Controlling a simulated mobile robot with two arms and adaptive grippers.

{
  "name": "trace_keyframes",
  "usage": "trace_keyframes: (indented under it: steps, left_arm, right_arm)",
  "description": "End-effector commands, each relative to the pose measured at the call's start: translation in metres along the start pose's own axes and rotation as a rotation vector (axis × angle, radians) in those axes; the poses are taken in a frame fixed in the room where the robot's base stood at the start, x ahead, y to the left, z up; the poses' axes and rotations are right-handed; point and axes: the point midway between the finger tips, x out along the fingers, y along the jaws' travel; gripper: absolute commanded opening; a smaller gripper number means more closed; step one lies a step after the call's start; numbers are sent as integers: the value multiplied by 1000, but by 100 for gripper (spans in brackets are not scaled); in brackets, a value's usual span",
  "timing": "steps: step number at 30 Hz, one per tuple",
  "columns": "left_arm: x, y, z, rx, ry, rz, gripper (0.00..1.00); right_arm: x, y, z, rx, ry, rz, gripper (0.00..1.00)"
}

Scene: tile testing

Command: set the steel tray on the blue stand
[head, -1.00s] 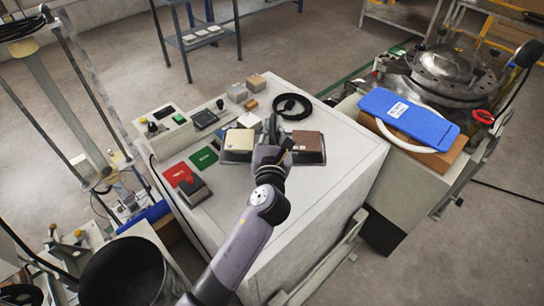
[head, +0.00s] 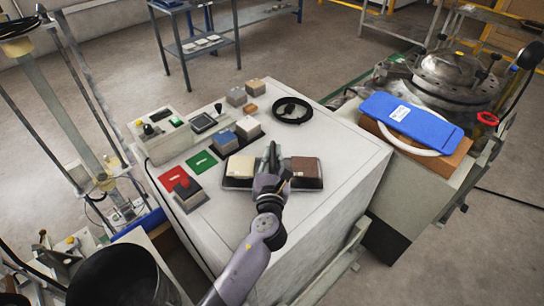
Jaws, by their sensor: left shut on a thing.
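The steel tray (head: 307,185) shows as a dark rim on the white cabinet top in the head view, with a beige tile (head: 240,167) at its left and a brown tile (head: 305,167) at its right. My left gripper (head: 271,158) is shut on the tray at its middle, between the tiles, and hides that part. I cannot tell whether the tray is clear of the surface. A blue flat piece (head: 410,120) with a white label, perhaps the blue stand, lies at the right on a brown box. My right gripper is not in view.
Behind the tray are small blocks (head: 248,127) and a black cable coil (head: 291,110). Red (head: 172,178) and green (head: 202,161) cards and a control box (head: 157,133) lie at the left. The cabinet's right front top (head: 345,165) is clear. A round metal machine (head: 455,80) stands at the far right.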

Motion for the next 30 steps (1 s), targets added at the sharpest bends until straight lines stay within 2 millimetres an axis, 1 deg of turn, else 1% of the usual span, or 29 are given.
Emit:
trace_keyframes:
  steps: [1,3,4,13,20,23,26,29,30]
  left_arm:
    - [1,0,4,-1,-7,0,0]
    - [1,0,2,0,-6,0,0]
    - [0,0,-2,1,0,0,12]
    - [0,-1,-2,0,1,-1,31]
    - [0,-1,-2,0,1,-2,31]
    - [-1,-1,1,-1,1,-2,31]
    - [-11,-1,-2,0,3,-2,31]
    - [-29,-1,-1,-1,3,-3,31]
    - [-37,-1,-1,0,3,-3,31]
  right_arm:
    - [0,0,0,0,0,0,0]
    - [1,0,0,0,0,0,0]
    - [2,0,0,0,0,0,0]
    - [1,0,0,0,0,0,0]
    - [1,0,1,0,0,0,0]
    - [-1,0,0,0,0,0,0]
    - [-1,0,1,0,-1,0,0]
    - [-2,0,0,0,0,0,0]
    - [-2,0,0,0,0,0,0]
